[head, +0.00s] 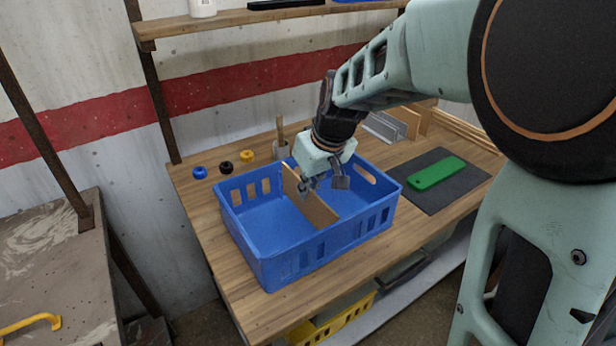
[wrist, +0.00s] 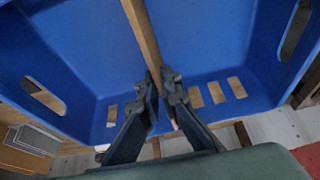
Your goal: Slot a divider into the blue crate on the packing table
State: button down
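The blue crate (head: 300,262) stands on the wooden packing table (head: 235,285). A thin tan divider (head: 316,208) stands upright inside it, running from the back wall toward the front wall and parting it into two bays. It also shows in the wrist view (wrist: 142,35). My gripper (head: 322,186) is down at the divider's top edge, near its back half. In the wrist view my gripper's fingertips (wrist: 160,82) close in on both faces of the divider. I cannot tell whether the divider's ends and bottom are fully seated.
A green flat object (head: 437,172) lies on a dark mat (head: 462,190) right of the crate. Grey and tan panels (head: 383,127) stand behind. A shelf (head: 240,17) hangs above.

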jog(key=shift+f+b, duration=0.35)
jog(key=shift+f, duration=0.25)
jog(key=c, duration=2.1)
grip_release()
jog(key=shift+r, duration=0.1)
